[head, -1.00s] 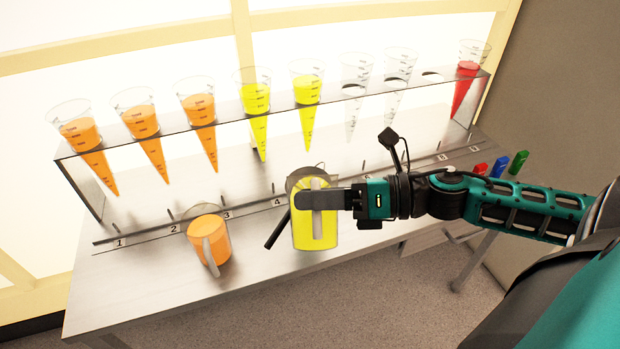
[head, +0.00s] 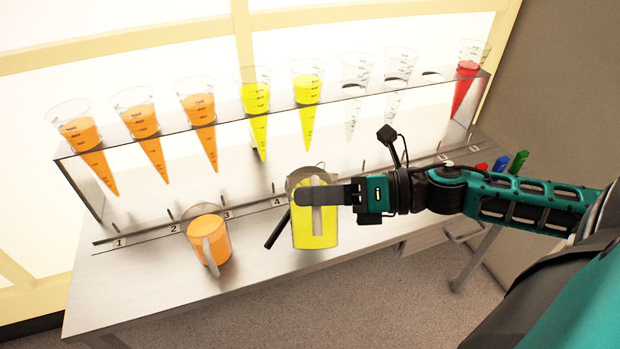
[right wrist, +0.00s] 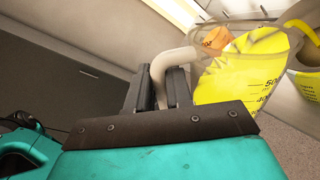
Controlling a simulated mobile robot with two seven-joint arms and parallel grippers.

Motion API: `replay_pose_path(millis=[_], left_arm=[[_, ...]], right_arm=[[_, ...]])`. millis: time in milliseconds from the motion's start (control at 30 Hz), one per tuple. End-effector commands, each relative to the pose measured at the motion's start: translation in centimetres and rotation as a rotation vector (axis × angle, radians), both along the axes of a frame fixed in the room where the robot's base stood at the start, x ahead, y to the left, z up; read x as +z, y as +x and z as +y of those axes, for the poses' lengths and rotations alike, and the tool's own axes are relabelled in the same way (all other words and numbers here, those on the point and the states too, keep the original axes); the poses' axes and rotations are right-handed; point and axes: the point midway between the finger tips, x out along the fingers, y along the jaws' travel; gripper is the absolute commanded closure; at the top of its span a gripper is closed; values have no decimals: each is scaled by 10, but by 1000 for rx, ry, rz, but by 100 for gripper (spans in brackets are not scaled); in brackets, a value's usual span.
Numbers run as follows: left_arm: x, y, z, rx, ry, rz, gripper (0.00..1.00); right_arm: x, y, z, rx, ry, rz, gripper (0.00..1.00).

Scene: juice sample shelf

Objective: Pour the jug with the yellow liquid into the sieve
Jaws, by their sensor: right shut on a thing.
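The clear jug with yellow liquid (head: 327,234) is at the middle of the bench in the head view. My right gripper (head: 307,196) is shut on its pale handle. In the right wrist view the handle (right wrist: 162,72) sits between the dark fingers, and the yellow jug (right wrist: 245,72) shows beside them. A grey round rim, seemingly the sieve (head: 304,171), shows just behind the jug, mostly hidden. A black bar (head: 277,229), possibly its handle, sticks out to the jug's left. I cannot tell whether jug and sieve touch. My left gripper is not in view.
A jug with orange liquid (head: 209,238) stands to the left. A rack (head: 222,127) behind holds several cones with orange, yellow and red contents, some clear. Small red, blue and green things (head: 500,166) lie at the right. The bench's front left (head: 130,285) is clear.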

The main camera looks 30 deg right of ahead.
Motion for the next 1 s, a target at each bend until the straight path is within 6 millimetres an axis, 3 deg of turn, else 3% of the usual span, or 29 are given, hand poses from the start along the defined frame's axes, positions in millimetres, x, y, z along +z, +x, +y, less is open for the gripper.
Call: replay_pose_path(millis=[1000], left_arm=[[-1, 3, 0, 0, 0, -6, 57]], right_arm=[[2, 4, -2, 0, 27, 43, 100]])
